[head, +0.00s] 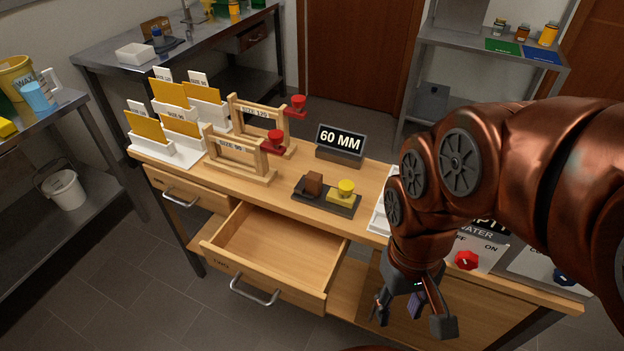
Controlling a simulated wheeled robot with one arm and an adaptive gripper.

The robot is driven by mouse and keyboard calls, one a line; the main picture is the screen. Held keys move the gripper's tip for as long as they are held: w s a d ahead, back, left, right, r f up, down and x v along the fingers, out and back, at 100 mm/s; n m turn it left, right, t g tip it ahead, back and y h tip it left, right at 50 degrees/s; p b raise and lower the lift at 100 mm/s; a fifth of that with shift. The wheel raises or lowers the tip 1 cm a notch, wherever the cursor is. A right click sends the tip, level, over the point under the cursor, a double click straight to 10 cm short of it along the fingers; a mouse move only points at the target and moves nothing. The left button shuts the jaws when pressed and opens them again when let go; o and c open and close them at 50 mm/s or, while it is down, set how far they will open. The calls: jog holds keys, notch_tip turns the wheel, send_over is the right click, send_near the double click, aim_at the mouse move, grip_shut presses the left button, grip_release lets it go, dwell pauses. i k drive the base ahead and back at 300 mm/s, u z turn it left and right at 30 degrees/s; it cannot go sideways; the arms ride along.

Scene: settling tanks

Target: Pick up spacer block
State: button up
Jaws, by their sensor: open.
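I cannot tell for sure which thing is the spacer block. A small brown block (314,183) stands on a dark tray (325,206) on the wooden bench, beside a yellow piece with a round top (346,190). My gripper (411,322) is open, pointing down in front of the bench, to the right of the open drawer. A small purple piece (415,304) shows between its fingers; I cannot tell whether it is a separate block or whether anything touches it.
The open, empty drawer (276,247) juts out from the bench. Wooden frames (238,160) with red clamps, white card holders (180,150) and a "60 MM" sign (340,142) stand on top. A red knob (467,260) is at right, partly near my arm.

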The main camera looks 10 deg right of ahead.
aim_at(313, 181)
jog(key=u, duration=2.55)
jog(key=i, duration=2.9)
jog(key=z, duration=3.75)
jog(key=i, duration=0.55)
jog(key=u, duration=0.1)
